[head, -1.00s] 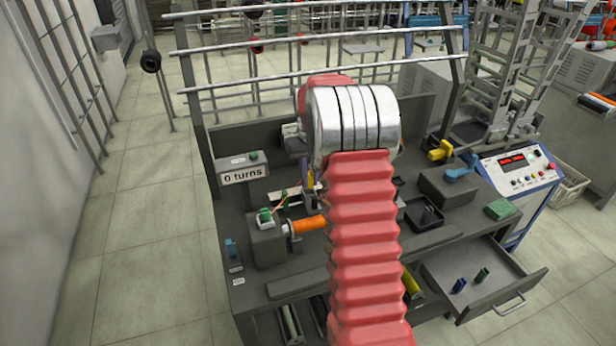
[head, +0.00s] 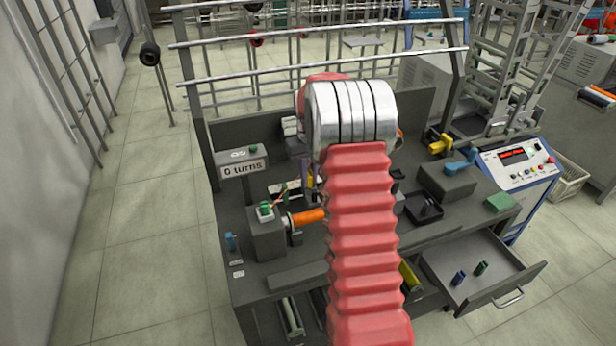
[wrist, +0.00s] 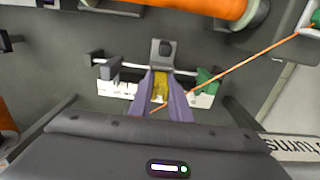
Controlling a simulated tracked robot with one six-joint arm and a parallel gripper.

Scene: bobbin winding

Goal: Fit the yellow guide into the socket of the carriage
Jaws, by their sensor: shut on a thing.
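My gripper (wrist: 160,100) has purple fingers and is shut on the yellow guide (wrist: 159,84), which shows between them in the wrist view. The grey carriage (wrist: 163,52) with a dark round spot sits on a thin rod just beyond the guide. The guide's far end looks close to the carriage's near side; I cannot tell whether they touch. The socket is not clearly visible.
A white scale strip (wrist: 118,89) lies under the rod. An orange thread (wrist: 255,63) runs from near a green part (wrist: 207,80) to the upper right. The orange bobbin (head: 307,217) is close by. An open drawer (head: 505,265) juts out at the right front.

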